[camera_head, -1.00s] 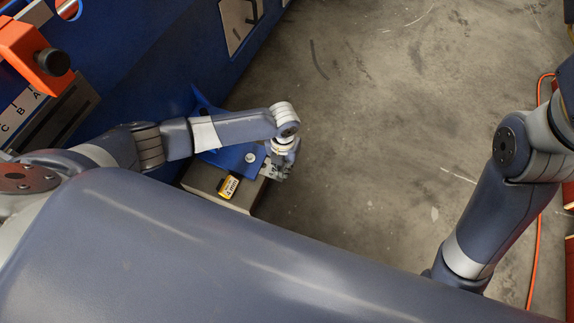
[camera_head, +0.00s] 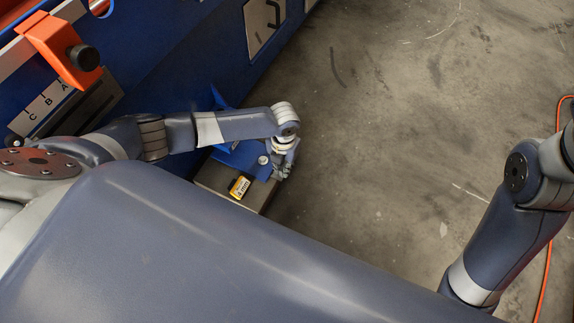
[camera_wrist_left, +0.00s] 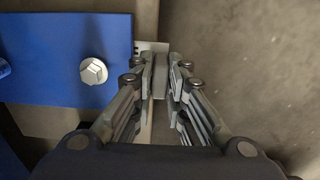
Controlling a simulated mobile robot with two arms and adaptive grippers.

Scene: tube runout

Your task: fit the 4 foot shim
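The blue machine foot (camera_head: 240,155) with its bolt (camera_head: 263,160) sits over a grey block (camera_head: 217,181). The foot plate (camera_wrist_left: 60,55) and bolt (camera_wrist_left: 93,71) fill the left of the left wrist view. A yellow 4 mm label (camera_head: 241,186) is on the block. My left gripper (camera_head: 284,170) is at the foot's right edge. In the wrist view its fingers (camera_wrist_left: 162,75) are close together on a thin grey metal piece, apparently the shim (camera_wrist_left: 151,46), whose pale edge shows beside the foot plate. How far it reaches under the foot is hidden. My right gripper is out of view.
The blue machine side (camera_head: 165,60) with an orange bracket (camera_head: 60,45) and a scale marked A, B, C (camera_head: 45,106) rises at the left. An orange cable (camera_head: 549,240) lies at the right. The concrete floor (camera_head: 390,130) between is clear.

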